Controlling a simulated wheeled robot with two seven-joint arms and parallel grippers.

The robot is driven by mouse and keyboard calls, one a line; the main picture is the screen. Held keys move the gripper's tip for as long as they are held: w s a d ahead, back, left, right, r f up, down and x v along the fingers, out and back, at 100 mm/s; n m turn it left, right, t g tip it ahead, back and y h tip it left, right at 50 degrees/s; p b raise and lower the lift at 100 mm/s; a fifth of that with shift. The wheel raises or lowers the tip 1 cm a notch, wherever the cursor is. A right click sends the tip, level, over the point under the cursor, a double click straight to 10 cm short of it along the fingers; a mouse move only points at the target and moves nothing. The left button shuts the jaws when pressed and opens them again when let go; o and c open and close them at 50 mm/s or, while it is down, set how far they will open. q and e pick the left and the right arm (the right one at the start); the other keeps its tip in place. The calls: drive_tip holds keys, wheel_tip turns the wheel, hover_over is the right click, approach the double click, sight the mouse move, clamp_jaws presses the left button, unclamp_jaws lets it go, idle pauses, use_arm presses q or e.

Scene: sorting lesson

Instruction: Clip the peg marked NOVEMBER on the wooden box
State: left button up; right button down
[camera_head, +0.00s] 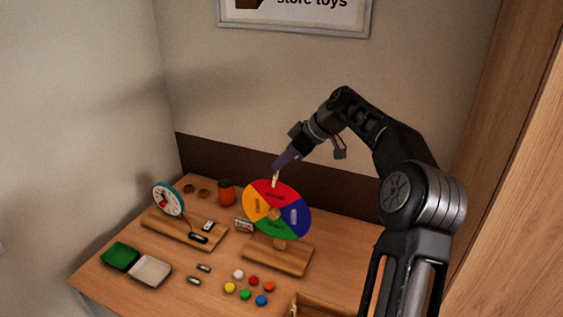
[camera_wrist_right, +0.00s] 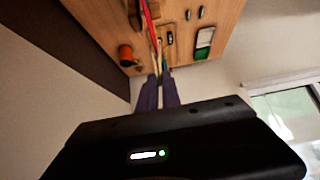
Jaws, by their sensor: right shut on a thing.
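My right gripper (camera_head: 280,164) is shut on a pale wooden peg (camera_head: 275,178) above the colour wheel. The peg points down at the top rim of the red sector; I cannot tell whether it still grips the wheel. Its marking is too small to read. In the right wrist view, the gripper (camera_wrist_right: 159,80) has the peg (camera_wrist_right: 159,62) between its fingertips. The colour wheel (camera_head: 275,195), with red, blue, green and orange sectors, stands upright on a wooden base (camera_head: 290,262). A wooden box (camera_head: 325,306) is cut off at the bottom edge. My left gripper is out of view.
Several coloured round pieces (camera_head: 245,294) lie between the wheel base and the table front. A clock (camera_head: 168,199) on a board, an orange jar (camera_head: 226,191), a green tray (camera_head: 120,256) and a white tray (camera_head: 150,270) stand to the left. A small card (camera_head: 243,225) is beside the wheel.

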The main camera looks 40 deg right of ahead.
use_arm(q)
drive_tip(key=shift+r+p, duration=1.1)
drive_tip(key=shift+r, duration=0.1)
use_arm(e)
drive_tip(key=shift+s+d+r, duration=0.1)
drive_tip(key=shift+s+r, duration=0.05)
drive_tip(key=shift+r, duration=0.85)
drive_tip(key=shift+s+d+r, duration=0.1)
drive_tip(key=shift+r, duration=0.9)
drive_tip(key=shift+a+f, duration=0.1)
drive_tip(key=shift+a, duration=0.05)
